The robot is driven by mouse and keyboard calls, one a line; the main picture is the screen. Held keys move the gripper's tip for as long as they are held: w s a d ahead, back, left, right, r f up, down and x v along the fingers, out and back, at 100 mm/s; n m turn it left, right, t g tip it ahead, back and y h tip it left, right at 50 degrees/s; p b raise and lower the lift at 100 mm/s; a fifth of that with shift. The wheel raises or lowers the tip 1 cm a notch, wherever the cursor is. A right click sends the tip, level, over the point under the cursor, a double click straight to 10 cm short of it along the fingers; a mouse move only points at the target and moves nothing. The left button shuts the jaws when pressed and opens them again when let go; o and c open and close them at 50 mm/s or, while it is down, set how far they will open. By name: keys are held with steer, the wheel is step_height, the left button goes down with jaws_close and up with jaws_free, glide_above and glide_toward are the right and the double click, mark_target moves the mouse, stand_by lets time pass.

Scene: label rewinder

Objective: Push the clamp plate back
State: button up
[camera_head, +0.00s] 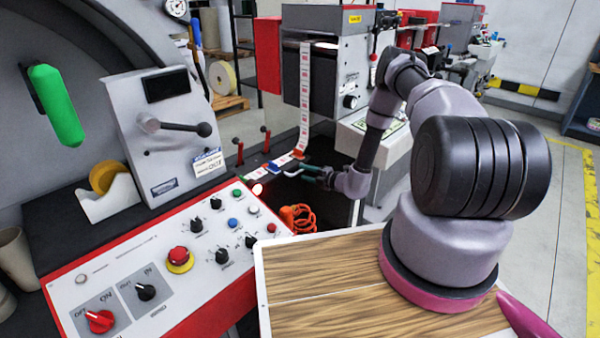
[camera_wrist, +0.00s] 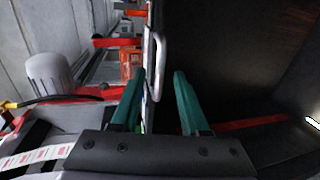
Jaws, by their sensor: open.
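My gripper (camera_head: 306,172) reaches in over the dark recess between the control desk and the machine. In the wrist view its two teal fingers (camera_wrist: 158,74) are apart and empty. A pale curved metal handle (camera_wrist: 160,50) stands on the edge of a thin dark upright plate, which may be the clamp plate (camera_wrist: 149,30). The handle's near end lies in line with the gap between the fingertips; I cannot tell whether they touch. In the head view a small pale handle (camera_head: 293,173) shows just left of the fingers. The plate itself is not clear there.
A label strip (camera_head: 305,90) hangs from the grey unit behind. The control panel (camera_head: 150,262) with knobs and a red stop button (camera_head: 179,257) is at left. An orange coiled cable (camera_head: 300,220) lies below the gripper. In the wrist view, the right side is a dark open cavity (camera_wrist: 235,60).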

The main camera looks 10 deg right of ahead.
mark_target(300, 170)
steer(key=shift+x, duration=1.7)
jaws_close()
